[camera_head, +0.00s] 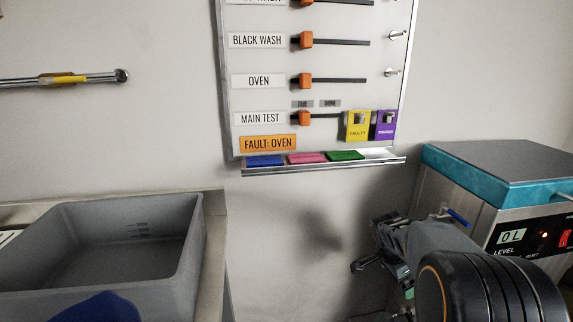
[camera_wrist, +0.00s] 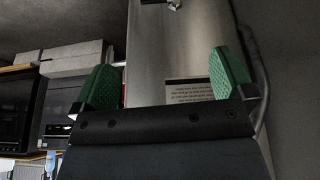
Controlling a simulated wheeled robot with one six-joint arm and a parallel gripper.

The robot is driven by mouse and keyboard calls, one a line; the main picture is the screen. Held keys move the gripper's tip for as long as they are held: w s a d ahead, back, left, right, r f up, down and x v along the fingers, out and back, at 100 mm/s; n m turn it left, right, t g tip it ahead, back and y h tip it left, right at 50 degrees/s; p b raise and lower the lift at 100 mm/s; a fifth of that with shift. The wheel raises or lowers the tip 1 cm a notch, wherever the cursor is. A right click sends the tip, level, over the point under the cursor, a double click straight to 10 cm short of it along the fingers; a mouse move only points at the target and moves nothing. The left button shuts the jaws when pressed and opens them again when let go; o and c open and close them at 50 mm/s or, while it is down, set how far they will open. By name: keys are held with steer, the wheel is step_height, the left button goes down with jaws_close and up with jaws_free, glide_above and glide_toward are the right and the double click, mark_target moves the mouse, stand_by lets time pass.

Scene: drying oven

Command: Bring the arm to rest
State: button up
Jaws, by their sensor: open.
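My gripper (camera_wrist: 165,82) shows in the wrist view with its two green finger pads wide apart and nothing between them. Beyond the gap is a grey metal panel (camera_wrist: 155,50) with a small printed label (camera_wrist: 187,92). In the head view my arm reaches in from the lower right, in front of the wall and beside the teal-topped machine (camera_head: 500,165). The gripper end in that view is small, dark and partly hidden by the arm.
A grey basin (camera_head: 130,245) stands at the lower left. A wall board (camera_head: 270,100) with orange sliders, a yellow tag (camera_head: 358,130) and a purple tag (camera_head: 384,128) hangs in the middle, with a ledge (camera_head: 320,168) below. A metal rail (camera_head: 30,81) is at the left.

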steer(key=s+a+r+n+t+y+p, duration=0.1)
steer(key=s+a+r+n+p, duration=0.4)
steer(key=r+p, duration=0.4)
steer(key=s+a+r+n+t+y+p, duration=0.1)
steer(key=s+a+r+n+p, duration=0.4)
steer(key=r+p, duration=0.5)
steer(key=s+a+r+n+t+y+p, duration=0.1)
steer(key=s+a+r+n+p, duration=0.4)
steer(key=r+p, duration=0.5)
step_height(320, 180, up, 8)
steer(key=shift+s+a+f+n+y, duration=0.1)
steer(key=shift+s+a+n+y, duration=0.25)
steer(key=shift+s+n+y, duration=0.25)
